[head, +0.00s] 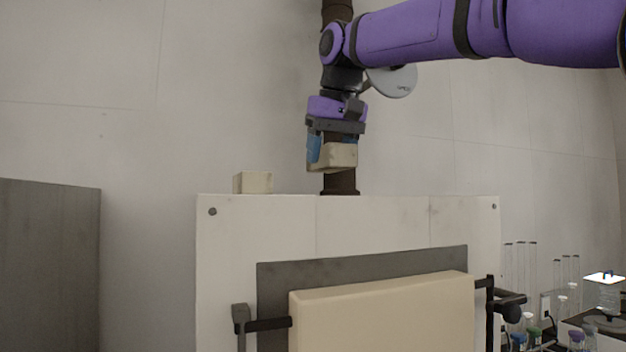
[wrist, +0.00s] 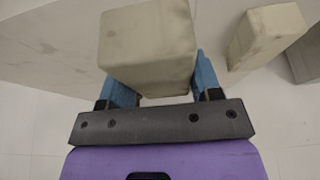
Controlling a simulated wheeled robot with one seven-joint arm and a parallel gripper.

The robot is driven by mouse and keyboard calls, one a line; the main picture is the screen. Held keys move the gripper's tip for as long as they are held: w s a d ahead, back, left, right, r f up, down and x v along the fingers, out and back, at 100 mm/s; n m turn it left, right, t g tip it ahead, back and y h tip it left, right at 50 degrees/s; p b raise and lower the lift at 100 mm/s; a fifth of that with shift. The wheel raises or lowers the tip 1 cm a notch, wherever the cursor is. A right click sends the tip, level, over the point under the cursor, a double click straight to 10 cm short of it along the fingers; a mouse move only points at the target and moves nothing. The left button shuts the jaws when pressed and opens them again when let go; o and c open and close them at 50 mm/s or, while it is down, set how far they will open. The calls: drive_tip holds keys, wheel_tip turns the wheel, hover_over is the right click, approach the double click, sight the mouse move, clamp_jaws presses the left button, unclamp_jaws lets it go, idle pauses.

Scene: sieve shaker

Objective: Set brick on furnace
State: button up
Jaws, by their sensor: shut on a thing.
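My gripper (head: 331,155) is shut on a cream brick (head: 342,156), held in the air above the furnace top. In the wrist view the held brick (wrist: 147,47) sits between the blue fingers of my gripper (wrist: 152,75). The white furnace (head: 408,221) stands below, its cream door block facing me. A second cream brick (head: 253,182) rests on the furnace top towards the left. It also shows in the wrist view (wrist: 264,36), to the right of the held brick and apart from it.
A dark pipe (head: 340,182) rises behind the furnace top, behind my gripper. A grey cabinet (head: 50,265) stands at the left. Glassware and bottles (head: 532,328) stand at the lower right. The furnace top to the right of the pipe looks clear.

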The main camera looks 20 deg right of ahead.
drive_tip(key=w, duration=0.7)
drive_tip(key=shift+a+f, duration=0.15)
drive_tip(key=shift+f, duration=1.95)
drive_tip(key=shift+f, duration=0.1)
drive_tip(key=o, duration=1.2)
drive_tip(key=v, duration=1.2)
drive_tip(key=shift+s, duration=0.1)
drive_tip(key=s+d+f, duration=0.2)
drive_tip(key=s+f, duration=0.6)
drive_tip(key=f, duration=0.4)
drive_tip(key=s+d+f, duration=0.2)
drive_tip(key=s+f, duration=0.6)
drive_tip(key=f, duration=0.4)
drive_tip(key=s+d+f+t, duration=0.1)
drive_tip(key=s+d+f, duration=0.1)
drive_tip(key=s+f, duration=0.6)
wheel_tip(320, 180, down, 5)
drive_tip(key=shift+d, duration=0.3)
